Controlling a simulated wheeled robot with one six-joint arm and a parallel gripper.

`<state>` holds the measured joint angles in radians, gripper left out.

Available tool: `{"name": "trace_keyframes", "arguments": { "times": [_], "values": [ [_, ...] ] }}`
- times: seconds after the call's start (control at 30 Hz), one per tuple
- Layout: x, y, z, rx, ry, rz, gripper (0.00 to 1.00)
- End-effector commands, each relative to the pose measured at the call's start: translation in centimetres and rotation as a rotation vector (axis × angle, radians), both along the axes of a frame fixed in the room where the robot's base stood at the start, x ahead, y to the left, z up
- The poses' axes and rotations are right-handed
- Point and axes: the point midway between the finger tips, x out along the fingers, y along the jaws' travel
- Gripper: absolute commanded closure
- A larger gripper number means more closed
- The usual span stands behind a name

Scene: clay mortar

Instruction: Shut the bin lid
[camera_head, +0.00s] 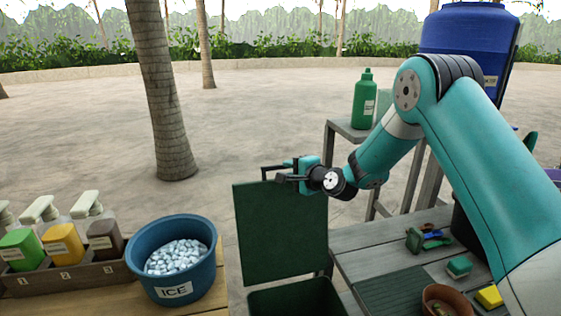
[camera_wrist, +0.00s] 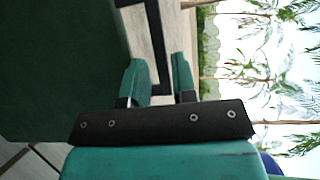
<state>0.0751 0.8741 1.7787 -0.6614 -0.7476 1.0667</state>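The bin (camera_head: 297,298) is dark green and stands between the two tables, at the bottom of the head view. Its lid (camera_head: 280,238) is a flat dark green panel standing upright, so the bin is open. In the wrist view the lid (camera_wrist: 60,65) fills the upper left. My gripper (camera_head: 270,174) is at the lid's top edge, pointing left in the head view. In the wrist view my gripper (camera_wrist: 160,72) has its fingers apart with nothing between them, beside the lid's edge. I cannot tell whether it touches the lid.
A blue tub of ice (camera_head: 135,262) and a bottle rack (camera_head: 75,268) are on the left table. The right grey table (camera_head: 365,262) holds small tools, a sponge (camera_head: 459,266) and a clay pot. A green bottle (camera_head: 364,102) stands on a stand behind. Open paving lies beyond.

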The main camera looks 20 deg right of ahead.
Motion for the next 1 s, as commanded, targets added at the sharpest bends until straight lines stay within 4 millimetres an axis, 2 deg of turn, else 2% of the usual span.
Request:
{"name": "trace_keyframes", "arguments": {
  "times": [0.1,0.3,0.67,0.8,1.0],
  "values": [
    [2.0,1.0,-0.2,0.0,-0.001,0.001,0.74],
    [3.9,1.7,-0.8,0.0,0.001,0.001,0.74],
    [4.3,1.8,-0.9,0.0,0.0,-0.001,0.74],
    [4.3,1.8,-0.9,0.0,0.0,-0.001,1.0],
    [4.3,2.0,-1.0,0.0,-0.001,0.0,1.0]
  ]
}}
